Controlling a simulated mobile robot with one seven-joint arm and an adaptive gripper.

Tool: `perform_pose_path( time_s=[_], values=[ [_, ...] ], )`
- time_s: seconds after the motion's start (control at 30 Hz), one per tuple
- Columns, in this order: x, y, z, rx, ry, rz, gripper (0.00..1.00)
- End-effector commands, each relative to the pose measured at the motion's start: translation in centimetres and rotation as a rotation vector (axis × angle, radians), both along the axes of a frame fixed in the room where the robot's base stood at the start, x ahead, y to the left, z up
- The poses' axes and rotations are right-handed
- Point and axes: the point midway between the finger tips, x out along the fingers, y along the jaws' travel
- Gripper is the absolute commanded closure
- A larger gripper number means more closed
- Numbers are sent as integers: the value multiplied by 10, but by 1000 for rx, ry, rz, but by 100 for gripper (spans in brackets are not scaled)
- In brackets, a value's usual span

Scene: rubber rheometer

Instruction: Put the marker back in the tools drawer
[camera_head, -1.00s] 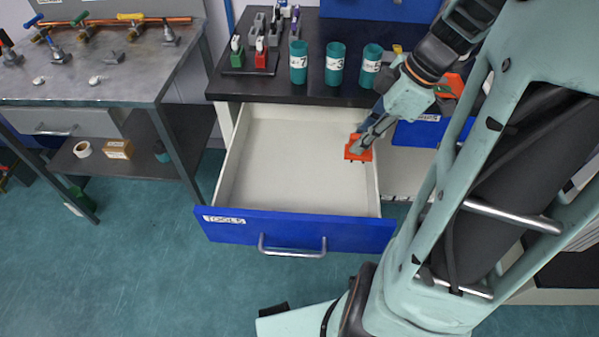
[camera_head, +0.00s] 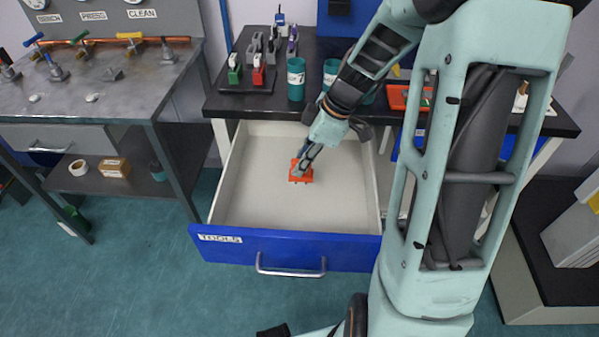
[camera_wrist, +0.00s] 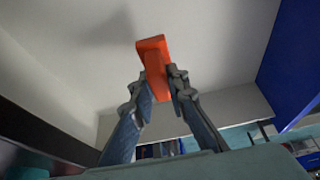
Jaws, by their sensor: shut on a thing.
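The tools drawer (camera_head: 240,200) is pulled open, with a blue front labelled TOOLS and a pale, otherwise empty inside. My gripper (camera_head: 300,168) is over the middle of the drawer, pointing down. It is shut on an orange-red block-like thing, taken as the marker (camera_head: 301,178). In the wrist view my gripper (camera_wrist: 160,92) has its two fingers on either side of the orange marker (camera_wrist: 152,50), which sticks out beyond the fingertips. I cannot tell whether the marker touches the drawer floor.
Teal cups (camera_head: 296,80) and a dark stand with coloured tools (camera_head: 248,78) are on the black bench above the drawer. A metal table (camera_head: 95,95) with valves stands at left.

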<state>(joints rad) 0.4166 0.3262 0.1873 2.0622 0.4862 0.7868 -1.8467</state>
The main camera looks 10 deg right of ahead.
Motion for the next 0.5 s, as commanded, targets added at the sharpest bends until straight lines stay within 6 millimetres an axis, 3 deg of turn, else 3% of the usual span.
perform_pose_path(
  time_s=[0.2, 0.5],
  values=[
    [2, 4, -33, 1, 4, 2, 100],
    [3, 3, -35, 0, 0, 1, 100]
  ],
)
